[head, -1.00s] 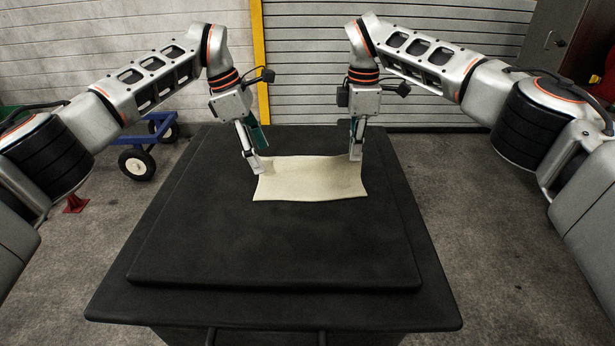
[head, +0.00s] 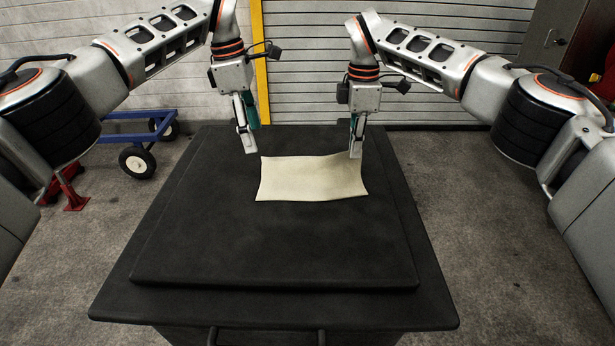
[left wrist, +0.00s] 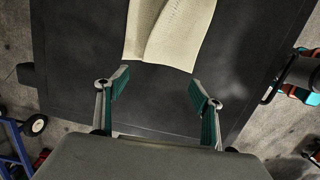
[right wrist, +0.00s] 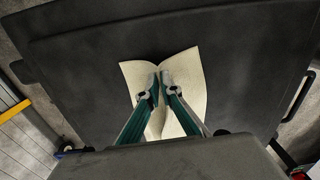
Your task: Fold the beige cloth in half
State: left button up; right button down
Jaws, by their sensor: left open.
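The beige cloth (head: 308,180) lies on the black table top as a wide rectangle, its far right corner raised a little. I cannot tell whether it has one layer or two. My left gripper (head: 249,150) is open and empty, just left of and above the cloth's far left corner. In the left wrist view its fingers (left wrist: 159,80) stand apart, with the creased cloth (left wrist: 190,30) beyond them. My right gripper (head: 356,154) is at the far right corner. In the right wrist view its fingertips (right wrist: 157,80) are closed together on the cloth (right wrist: 195,85), which bunches there.
The black table (head: 220,250) is clear around the cloth, with a lower rim on all sides. A blue cart (head: 140,137) with wheels stands on the floor at the left. A slatted wall (head: 300,60) is behind the table.

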pick_arm(q)
notch_tip(320, 180, up, 8)
jog(key=a, duration=0.1)
jog(key=shift+a, duration=0.15)
dwell(0.6)
pick_arm(e)
jog(key=c, duration=1.6)
grip_release()
jog(key=shift+c, duration=0.2)
jog(key=shift+o, duration=0.4)
jog(key=o, duration=0.6)
jog(key=shift+r, duration=0.15)
jog(key=shift+r, duration=2.6)
